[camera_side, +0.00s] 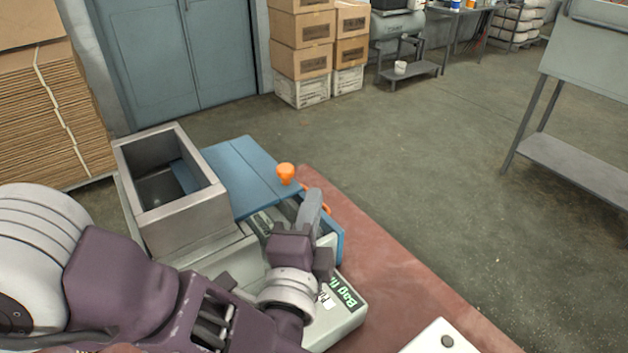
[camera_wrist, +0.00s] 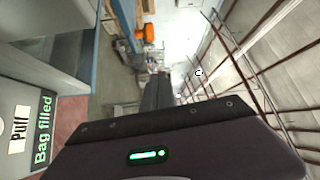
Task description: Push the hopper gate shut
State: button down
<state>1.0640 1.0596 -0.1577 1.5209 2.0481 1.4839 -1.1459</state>
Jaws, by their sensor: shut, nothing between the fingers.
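The hopper (camera_side: 190,215) is an open-topped grey metal box at the left of the side view. The gate is a blue plate (camera_side: 238,168) that sticks out of the hopper's right side. A strip of blue shows inside the hopper, with part of the bottom uncovered beside it. An orange knob (camera_side: 286,172) stands at the gate's outer end; it also shows in the wrist view (camera_wrist: 145,34). My gripper (camera_side: 313,203) is shut and empty, in front of the knob and apart from it in the picture. Its dark fingers show in the wrist view (camera_wrist: 156,92).
A white box (camera_side: 440,338) with a dark button is at the front. The red-brown tabletop (camera_side: 400,290) is otherwise clear on the right. Cartons (camera_side: 303,45) stand far back.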

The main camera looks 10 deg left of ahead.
aim_at(263, 204)
jog(key=shift+w+a+f+n+g+y, duration=0.15)
jog(key=shift+w+a+n+y, duration=0.4)
jog(key=shift+w+y, duration=0.6)
jog(key=shift+w+a+r+n+g+y, duration=0.1)
jog(key=shift+w+a+n+y, duration=0.55)
jog(key=shift+w, duration=0.85)
jog(key=shift+w+a+f+n+g+y, duration=0.15)
jog(key=shift+w+a+n+y, duration=0.35)
jog(key=shift+w+y, duration=0.7)
jog(key=shift+w+d, duration=0.1)
jog(key=shift+d, duration=0.05)
jog(key=s+a, duration=0.5)
jog(key=shift+s+a, duration=0.25)
jog(key=shift+a, duration=0.1)
